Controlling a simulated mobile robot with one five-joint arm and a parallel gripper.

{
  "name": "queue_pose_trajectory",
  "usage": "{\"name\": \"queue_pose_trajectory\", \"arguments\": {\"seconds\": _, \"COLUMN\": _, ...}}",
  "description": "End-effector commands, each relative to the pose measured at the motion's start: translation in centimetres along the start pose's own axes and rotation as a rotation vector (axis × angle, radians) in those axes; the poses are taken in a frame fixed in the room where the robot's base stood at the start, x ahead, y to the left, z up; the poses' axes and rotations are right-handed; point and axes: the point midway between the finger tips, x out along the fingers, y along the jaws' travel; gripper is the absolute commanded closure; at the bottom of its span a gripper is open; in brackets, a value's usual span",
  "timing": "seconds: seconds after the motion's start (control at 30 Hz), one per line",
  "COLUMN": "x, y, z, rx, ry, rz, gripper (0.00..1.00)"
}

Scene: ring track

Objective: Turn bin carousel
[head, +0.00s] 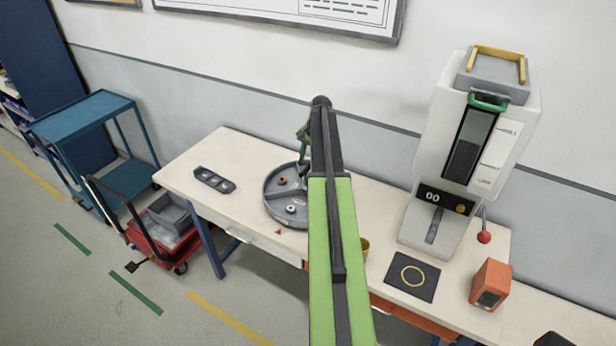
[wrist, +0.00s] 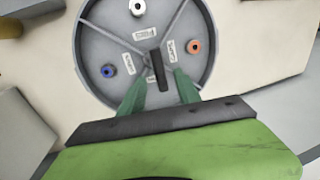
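The bin carousel (head: 274,207) is a round grey tray with raised dividers on the workbench, partly hidden by my arm in the head view. In the wrist view the carousel (wrist: 96,30) fills the upper middle, with a white ring (wrist: 137,8), a blue ring (wrist: 107,71) and an orange ring (wrist: 194,46) in separate labelled compartments. A dark upright handle (wrist: 156,62) stands at its centre. My gripper (wrist: 159,78) is open, its green fingers spread on either side of the handle's near end. I cannot tell whether they touch it.
A dark slotted tray (head: 214,180) lies left of the carousel. A white dispensing machine (head: 480,125), a black mat with a yellow ring (head: 412,276) and an orange box (head: 490,284) are at the right. A red cart (head: 160,240) stands beyond the bench's left end.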

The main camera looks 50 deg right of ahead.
Motion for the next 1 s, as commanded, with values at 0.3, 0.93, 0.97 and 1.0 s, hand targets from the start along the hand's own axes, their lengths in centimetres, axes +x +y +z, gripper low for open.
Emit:
{"name": "queue_pose_trajectory", "arguments": {"seconds": 0.3, "x": 4.2, "y": 0.1, "z": 0.0, "rx": 0.001, "ry": 0.000, "rz": 0.000, "gripper": 0.60}}
{"name": "queue_pose_trajectory", "arguments": {"seconds": 0.93, "x": 3.9, "y": 0.0, "z": -0.1, "rx": 0.001, "ry": 0.000, "rz": -0.001, "gripper": 1.00}}
{"name": "queue_pose_trajectory", "arguments": {"seconds": 0.97, "x": 3.9, "y": 0.0, "z": -0.1, "rx": 0.001, "ry": 0.000, "rz": -0.001, "gripper": 1.00}}
{"name": "queue_pose_trajectory", "arguments": {"seconds": 1.0, "x": 3.9, "y": 0.0, "z": -0.1, "rx": 0.001, "ry": 0.001, "rz": -0.001, "gripper": 1.00}}
